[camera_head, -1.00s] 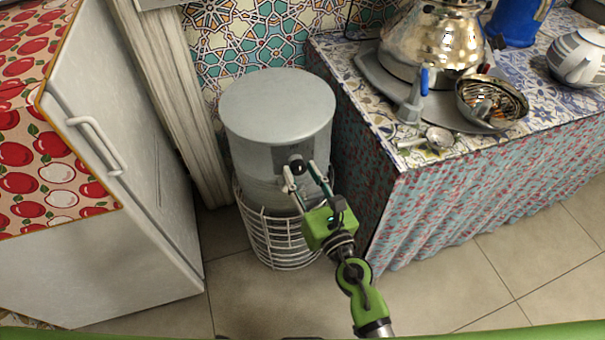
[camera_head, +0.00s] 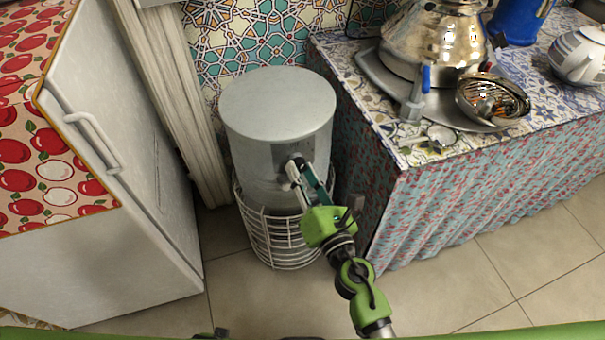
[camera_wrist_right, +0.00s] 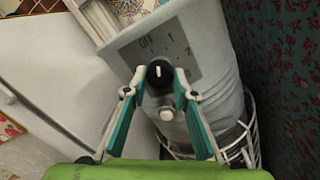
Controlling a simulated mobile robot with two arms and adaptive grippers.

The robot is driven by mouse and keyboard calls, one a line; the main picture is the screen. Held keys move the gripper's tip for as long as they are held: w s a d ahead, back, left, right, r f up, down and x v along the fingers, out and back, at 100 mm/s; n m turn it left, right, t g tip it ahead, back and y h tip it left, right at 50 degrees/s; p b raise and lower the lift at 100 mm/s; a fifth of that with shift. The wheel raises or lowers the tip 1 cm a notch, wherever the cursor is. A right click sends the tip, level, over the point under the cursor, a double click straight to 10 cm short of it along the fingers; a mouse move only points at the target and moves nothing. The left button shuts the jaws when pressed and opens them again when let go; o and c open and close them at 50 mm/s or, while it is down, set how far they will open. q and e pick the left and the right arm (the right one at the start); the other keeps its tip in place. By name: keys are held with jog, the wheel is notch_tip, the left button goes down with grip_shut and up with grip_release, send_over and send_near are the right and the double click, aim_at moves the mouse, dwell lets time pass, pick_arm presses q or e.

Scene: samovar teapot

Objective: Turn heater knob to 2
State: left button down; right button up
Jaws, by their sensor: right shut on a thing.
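The heater (camera_head: 277,105) is a grey cylinder with a flat round lid, standing between the fridge and the counter. In the right wrist view its body (camera_wrist_right: 205,35) carries a dark panel (camera_wrist_right: 181,48) marked OFF, 1 and 2. The black heater knob (camera_wrist_right: 159,73) sits on that panel, below the marks. My right gripper (camera_head: 298,168) reaches the heater's front, and its fingers (camera_wrist_right: 159,76) are shut on the knob from both sides. The knob is mostly hidden in the head view. I cannot tell surely which mark it points at. My left gripper is not in view.
A white wire basket (camera_head: 270,235) surrounds the heater's lower part. The fridge (camera_head: 135,150) stands close at the left. The cloth-draped counter (camera_head: 450,190) at the right holds a metal samovar (camera_head: 435,45), a bowl (camera_head: 493,98) and a teapot (camera_head: 580,55). The floor in front is clear.

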jog(key=shift+m, duration=0.8)
jog(key=m+b, duration=0.1)
jog(key=m, duration=0.3)
jog(key=shift+m+t+b, duration=0.3)
jog(key=shift+b, duration=0.05)
jog(key=m, duration=0.2)
jog(key=shift+m+h, duration=0.3)
jog(key=shift+m, duration=0.1)
jog(key=m, duration=0.2)
jog(key=shift+m, duration=0.3)
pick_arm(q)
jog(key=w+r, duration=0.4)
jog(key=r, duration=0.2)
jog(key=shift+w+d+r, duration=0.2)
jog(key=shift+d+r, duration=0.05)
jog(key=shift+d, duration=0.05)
pick_arm(e)
jog(key=shift+m, duration=1.1)
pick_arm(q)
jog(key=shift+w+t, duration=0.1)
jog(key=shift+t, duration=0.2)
pick_arm(e)
jog(key=o, duration=1.1)
